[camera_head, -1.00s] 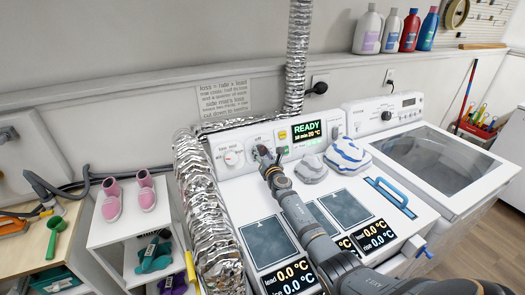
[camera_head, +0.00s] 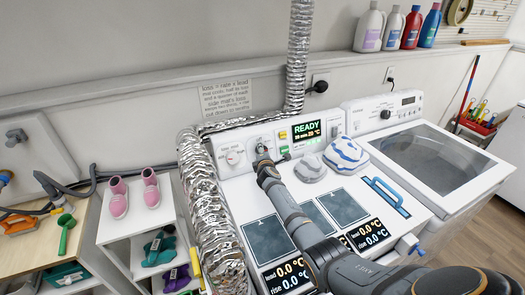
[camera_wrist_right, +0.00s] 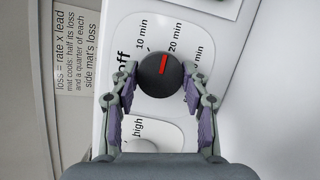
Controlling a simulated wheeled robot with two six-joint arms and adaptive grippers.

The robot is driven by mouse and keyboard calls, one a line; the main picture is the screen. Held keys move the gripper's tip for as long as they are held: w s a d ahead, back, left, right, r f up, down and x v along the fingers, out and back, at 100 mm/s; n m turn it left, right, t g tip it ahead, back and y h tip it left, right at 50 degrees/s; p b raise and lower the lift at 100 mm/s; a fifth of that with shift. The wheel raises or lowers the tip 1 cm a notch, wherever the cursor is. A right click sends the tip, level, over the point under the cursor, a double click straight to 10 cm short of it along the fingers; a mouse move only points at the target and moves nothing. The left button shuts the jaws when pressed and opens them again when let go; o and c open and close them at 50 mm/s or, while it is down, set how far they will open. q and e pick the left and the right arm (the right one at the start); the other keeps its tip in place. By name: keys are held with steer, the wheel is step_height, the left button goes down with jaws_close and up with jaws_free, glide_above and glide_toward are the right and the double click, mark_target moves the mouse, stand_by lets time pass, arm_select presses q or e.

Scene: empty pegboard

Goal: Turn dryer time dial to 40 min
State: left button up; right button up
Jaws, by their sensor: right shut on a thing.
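The time dial (camera_wrist_right: 160,76) is a round black knob with a red pointer on a white panel labelled off, 10 min, 20 min and a partly covered minute label. The red pointer aims up and slightly right, near the 20 min label. My right gripper (camera_wrist_right: 160,88) is shut on the dial, one finger on each side. In the head view my right gripper (camera_head: 262,153) is at the dryer panel (camera_head: 232,159) and covers the dial. The dryer display (camera_head: 308,130) reads READY, apparently 20 min, 20 °C. My left gripper is not in view.
A white knob (camera_head: 234,158) sits left of the gripper, close to it. A foil duct (camera_head: 205,200) runs along the dryer's left side. A grey lump (camera_head: 310,168) and a blue-and-white bundle (camera_head: 346,155) lie right of my arm. A washer (camera_head: 430,160) stands further right.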

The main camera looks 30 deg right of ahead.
steer(key=m+g+p, duration=0.1)
steer(key=m, duration=0.2)
steer(key=m+g+p, duration=0.1)
steer(key=m, duration=0.2)
steer(key=shift+r+y+p, duration=0.2)
steer(key=shift+y+p, duration=0.2)
steer(key=shift+m+p, duration=0.45)
steer(key=shift+m, duration=0.75)
steer(key=shift+d+m+g+y+p, duration=0.1)
steer(key=shift+m+g+y+p, duration=0.5)
steer(key=shift+m, duration=0.6)
steer(key=shift+f, duration=0.1)
steer(key=o, duration=1.2)
steer(key=shift+c, duration=0.2)
steer(key=v, duration=1.2)
